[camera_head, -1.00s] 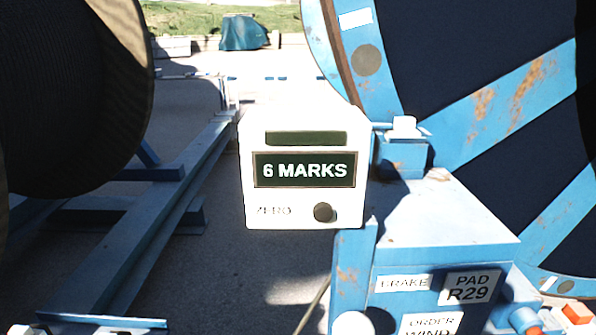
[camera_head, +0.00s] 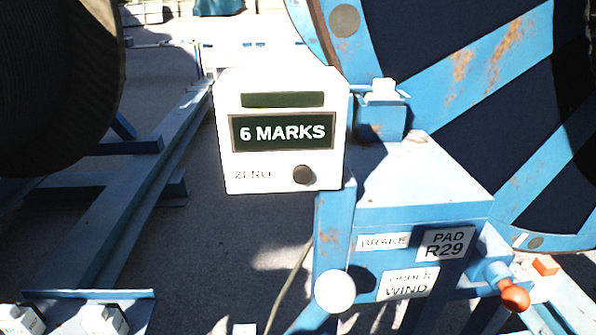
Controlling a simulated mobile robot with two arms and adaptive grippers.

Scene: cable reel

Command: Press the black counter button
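The black counter button (camera_head: 304,175) is a small round knob at the lower right of the white counter box (camera_head: 230,110). The word ZERO is printed to its left. The counter's dark display (camera_head: 283,131) reads "6 MARKS". Nothing covers the button. Neither of my grippers is in the head view.
A blue stand (camera_head: 425,190) right of the counter carries labels BRAKE, PAD R29 and ORDER WIND. An orange-red knob (camera_head: 515,298) and a white round knob (camera_head: 334,291) stick out from it. A large blue reel (camera_head: 500,60) stands behind; a dark cable drum (camera_head: 60,90) is at left.

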